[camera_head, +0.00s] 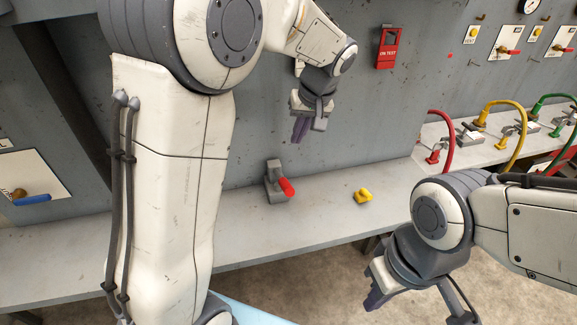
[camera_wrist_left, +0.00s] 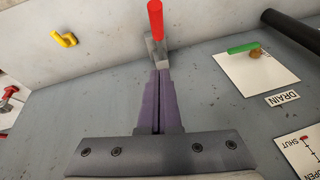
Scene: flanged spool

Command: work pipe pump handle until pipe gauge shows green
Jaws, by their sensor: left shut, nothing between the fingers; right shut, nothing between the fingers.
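A short red handle (camera_head: 287,187) sticks out of a grey bracket (camera_head: 273,176) on the bench beside the wall. In the left wrist view, the red handle (camera_wrist_left: 155,20) stands beyond my fingertips on its grey block (camera_wrist_left: 156,52). My left gripper (camera_head: 299,131) is shut and empty, pointing down, above and apart from the handle. Its purple fingers also show in the left wrist view (camera_wrist_left: 161,78). My right gripper (camera_head: 375,298) is shut and empty, low in front of the bench. A round gauge (camera_head: 529,5) is cut off at the top edge; its reading is too small to tell.
A yellow piece (camera_head: 363,196) is on the bench right of the red handle. Red, yellow and green hoses (camera_head: 515,140) arch at the right. A green lever (camera_wrist_left: 243,48) is above a DRAIN label (camera_wrist_left: 282,98).

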